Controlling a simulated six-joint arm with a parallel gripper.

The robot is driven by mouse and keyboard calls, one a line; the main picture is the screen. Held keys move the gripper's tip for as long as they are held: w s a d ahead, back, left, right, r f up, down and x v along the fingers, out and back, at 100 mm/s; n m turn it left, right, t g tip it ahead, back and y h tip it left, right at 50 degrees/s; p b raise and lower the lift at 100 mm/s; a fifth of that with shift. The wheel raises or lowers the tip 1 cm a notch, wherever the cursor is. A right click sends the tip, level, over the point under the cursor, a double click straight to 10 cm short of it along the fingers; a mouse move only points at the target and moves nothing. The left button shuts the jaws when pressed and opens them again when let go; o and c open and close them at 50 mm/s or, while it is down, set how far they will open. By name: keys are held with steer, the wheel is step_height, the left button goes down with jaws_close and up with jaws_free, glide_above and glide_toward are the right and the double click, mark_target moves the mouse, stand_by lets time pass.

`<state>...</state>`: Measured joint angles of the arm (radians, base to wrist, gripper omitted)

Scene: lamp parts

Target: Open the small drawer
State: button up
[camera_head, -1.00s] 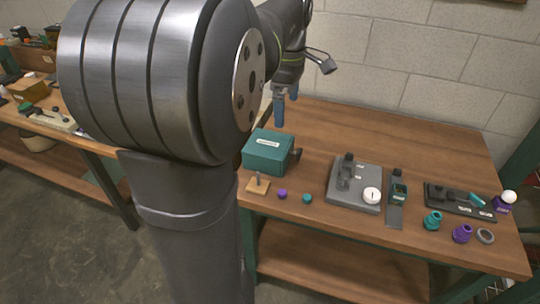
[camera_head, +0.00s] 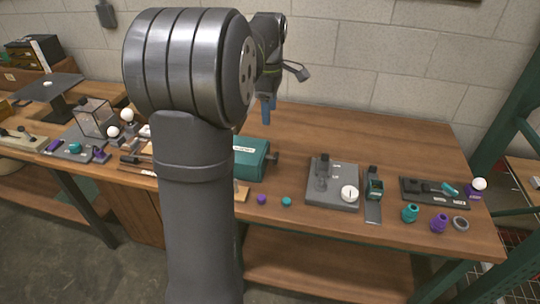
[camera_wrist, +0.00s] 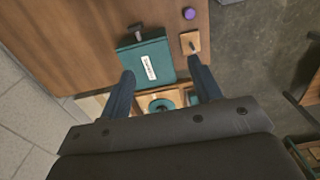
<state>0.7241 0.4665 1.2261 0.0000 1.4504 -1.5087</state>
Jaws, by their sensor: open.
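A teal box (camera_head: 250,158) with a white label stands on the wooden bench, partly hidden behind my arm. A dark knob (camera_head: 273,158) sticks out from its right end. In the wrist view the teal box (camera_wrist: 146,61) lies ahead of my fingers, with its knob (camera_wrist: 137,30) on the far side. I take this box for the small drawer, but no drawer gap shows. My gripper (camera_head: 267,110) is open and empty, its blue fingers pointing down above the bench behind the box. In the wrist view my gripper (camera_wrist: 161,72) has its fingers spread wide, apart from the knob.
A wooden block with a peg (camera_wrist: 190,42) and a purple knob (camera_wrist: 189,13) sit near the box. A grey fixture (camera_head: 332,184) and small parts stand to the right. In the wrist view a wooden tray (camera_wrist: 147,97) with a teal ring shows between my fingers. The bench's back right is clear.

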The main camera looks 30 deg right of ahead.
glide_above(276, 155)
step_height(276, 155, down, 5)
step_height(276, 155, down, 18)
steer(key=shift+r, duration=0.2)
steer(key=shift+c, duration=0.5)
jaws_close()
steer(key=s+d, duration=0.7)
steer(key=d, duration=0.1)
steer(key=shift+s, duration=0.4)
steer(key=shift+o, duration=0.5)
jaws_free()
